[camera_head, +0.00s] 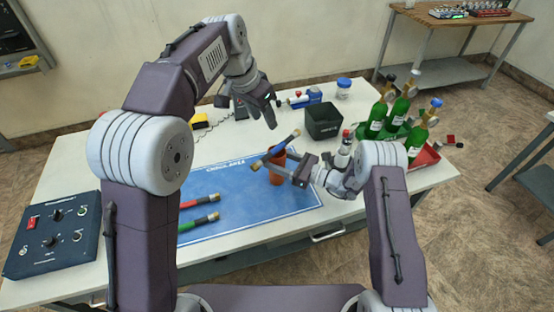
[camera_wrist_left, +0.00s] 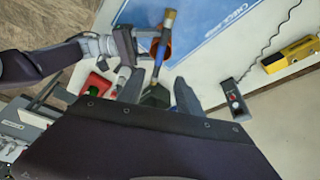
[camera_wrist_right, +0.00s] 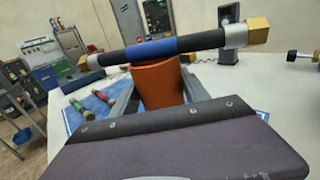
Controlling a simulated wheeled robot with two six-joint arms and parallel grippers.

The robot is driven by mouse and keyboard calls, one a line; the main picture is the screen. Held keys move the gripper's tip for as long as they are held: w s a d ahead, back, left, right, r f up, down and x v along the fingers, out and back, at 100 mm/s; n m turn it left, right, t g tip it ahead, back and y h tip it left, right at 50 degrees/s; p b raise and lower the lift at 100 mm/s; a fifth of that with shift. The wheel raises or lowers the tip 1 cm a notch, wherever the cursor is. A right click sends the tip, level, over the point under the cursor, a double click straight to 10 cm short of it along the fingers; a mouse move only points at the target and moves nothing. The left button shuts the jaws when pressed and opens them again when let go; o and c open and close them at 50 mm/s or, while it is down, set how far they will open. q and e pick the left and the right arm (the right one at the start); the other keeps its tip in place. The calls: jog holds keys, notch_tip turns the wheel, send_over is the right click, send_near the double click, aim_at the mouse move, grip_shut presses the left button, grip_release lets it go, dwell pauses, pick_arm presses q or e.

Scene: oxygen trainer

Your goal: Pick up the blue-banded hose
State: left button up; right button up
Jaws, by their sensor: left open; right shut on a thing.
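The blue-banded hose (camera_head: 276,148) is black with a blue band and brass ends. It lies tilted across the top of an orange cylinder (camera_head: 277,172) on the blue mat. In the right wrist view the hose (camera_wrist_right: 155,48) crosses above the orange cylinder (camera_wrist_right: 158,85). My right gripper (camera_head: 280,172) has its fingers on both sides of the orange cylinder, shut on it. My left gripper (camera_head: 268,112) is open and empty, above and behind the hose. The hose (camera_wrist_left: 161,47) also shows beyond its fingers in the left wrist view.
Red-banded (camera_head: 200,201) and green-banded (camera_head: 199,222) hoses lie on the blue mat (camera_head: 240,195) at left. A dark green bin (camera_head: 323,121) stands behind. Several green bottles (camera_head: 402,105) stand at right by a red tray (camera_head: 424,157). A control box (camera_head: 52,235) sits at far left.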

pick_arm(q)
jog(key=m+t+h, duration=0.3)
jog(key=m+t, duration=0.1)
jog(key=m, duration=3.2)
send_near(268, 154)
jog(key=x, duration=0.8)
jog(key=shift+w+d+f, duration=0.15)
jog(key=shift+w+f, duration=0.05)
jog(key=shift+f, duration=0.1)
jog(key=shift+r, duration=0.1)
grip_shut()
